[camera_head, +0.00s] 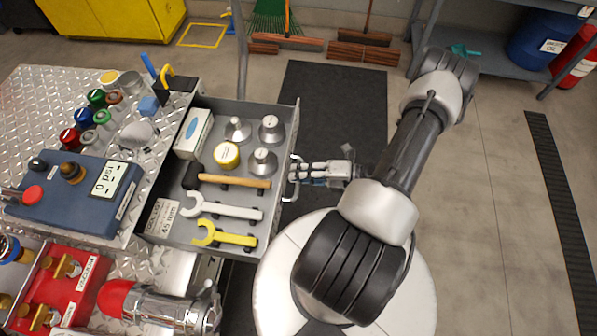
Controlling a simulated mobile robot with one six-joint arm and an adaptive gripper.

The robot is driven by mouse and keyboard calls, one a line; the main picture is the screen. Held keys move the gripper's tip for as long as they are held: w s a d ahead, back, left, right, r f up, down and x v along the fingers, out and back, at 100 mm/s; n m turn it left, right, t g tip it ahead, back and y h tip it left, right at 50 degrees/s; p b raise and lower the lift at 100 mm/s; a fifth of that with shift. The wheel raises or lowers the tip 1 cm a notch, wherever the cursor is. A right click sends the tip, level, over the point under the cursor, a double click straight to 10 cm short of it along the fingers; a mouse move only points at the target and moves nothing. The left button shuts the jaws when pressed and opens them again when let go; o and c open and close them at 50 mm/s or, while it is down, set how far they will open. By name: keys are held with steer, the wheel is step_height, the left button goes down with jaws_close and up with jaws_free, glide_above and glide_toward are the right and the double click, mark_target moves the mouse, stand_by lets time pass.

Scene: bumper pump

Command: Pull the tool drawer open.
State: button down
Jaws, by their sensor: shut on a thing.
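The grey tool drawer (228,113) stands well out from the workbench on its right side. It holds a hammer (245,182), a white wrench (225,209), a yellow wrench (226,237), a white box (194,134) and several metal weights. Its handle (291,178) is on the front panel at the right. My gripper (298,174) is shut on the handle, reaching in from the right. The exact contact of the fingertips is small and hard to see.
The diamond-plate bench top (40,95) holds a blue gauge box (75,195), several coloured knobs and a red valve block (65,285). A black mat (335,100) lies on the floor beyond the drawer. Brooms and a shelf with a blue drum (543,38) stand at the back. Floor at right is clear.

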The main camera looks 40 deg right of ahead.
steer(key=c, duration=1.6)
jaws_free()
steer(key=shift+r, duration=0.1)
steer(key=shift+c, duration=0.2)
steer(key=v, duration=1.2)
